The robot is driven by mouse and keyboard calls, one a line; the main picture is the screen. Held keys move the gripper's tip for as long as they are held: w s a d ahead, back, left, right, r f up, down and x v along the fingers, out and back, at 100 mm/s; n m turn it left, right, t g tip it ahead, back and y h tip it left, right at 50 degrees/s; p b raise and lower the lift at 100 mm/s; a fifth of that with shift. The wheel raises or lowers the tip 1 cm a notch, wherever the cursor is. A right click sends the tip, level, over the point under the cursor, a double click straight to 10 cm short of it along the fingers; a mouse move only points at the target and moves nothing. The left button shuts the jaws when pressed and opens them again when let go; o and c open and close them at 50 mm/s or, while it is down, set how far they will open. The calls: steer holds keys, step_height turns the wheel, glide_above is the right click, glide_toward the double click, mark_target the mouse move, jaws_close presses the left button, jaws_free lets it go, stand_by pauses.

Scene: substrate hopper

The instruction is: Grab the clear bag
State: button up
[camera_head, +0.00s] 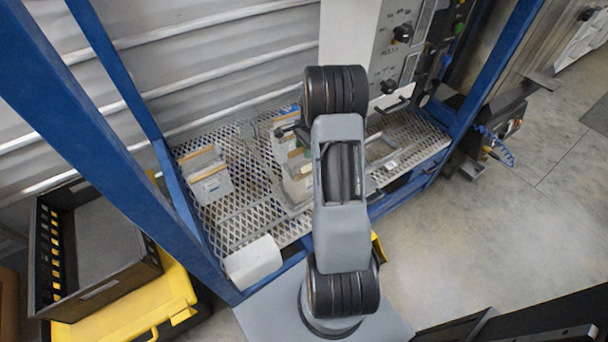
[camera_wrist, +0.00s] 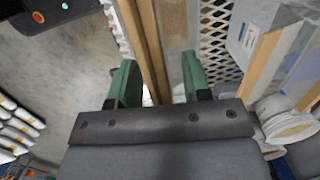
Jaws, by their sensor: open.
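Several clear bags with tan strips lie or stand on a metal mesh shelf (camera_head: 240,228). One clear bag (camera_head: 209,180) is at the left of the shelf. Another clear bag (camera_head: 296,178) is in the middle, partly hidden by my arm. In the wrist view, my gripper (camera_wrist: 158,75) has its two green fingers apart. Tan strips (camera_wrist: 152,45) run between the fingers, with a clear, hazy panel beside them. I cannot tell whether either finger touches them. A bag with a white label (camera_wrist: 249,38) is to the right of the fingers.
Blue frame posts (camera_head: 130,190) stand around the shelf. A grey control panel (camera_head: 398,40) with knobs is behind it. A white block (camera_head: 253,262) sits at the shelf's front left. A black crate (camera_head: 102,296) on a yellow lid is at left. White round parts (camera_wrist: 285,122) lie right of my gripper.

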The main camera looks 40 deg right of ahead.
steer(key=shift+a+f, duration=0.15)
steer(key=shift+f, duration=0.5)
steer(key=shift+f, duration=0.25)
